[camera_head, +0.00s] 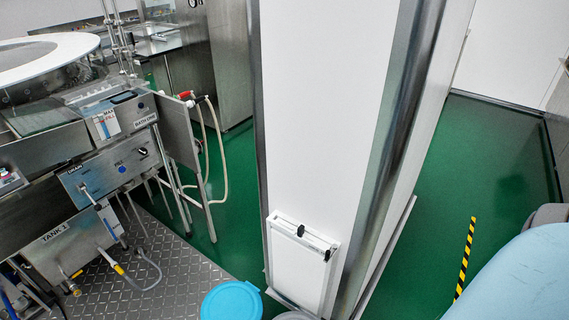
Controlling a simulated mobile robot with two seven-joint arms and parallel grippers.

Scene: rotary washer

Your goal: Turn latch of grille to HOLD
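A white framed panel (300,268), which looks like the grille, is set low on the white pillar in the middle of the view. A black latch-like fitting (300,231) sits at its upper edge, with dark parts toward both upper corners. The fitting is too small to read any HOLD mark or to tell its setting. Neither of my grippers shows in the head view, and nothing is touching the panel.
The white pillar (325,110) has metal corner strips. A washer (105,180) with tanks and hoses stands at left beside a metal floor plate (190,290). A blue round lid (232,300) is close to the panel. Green floor (500,165) is open at right, with yellow-black tape (465,258).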

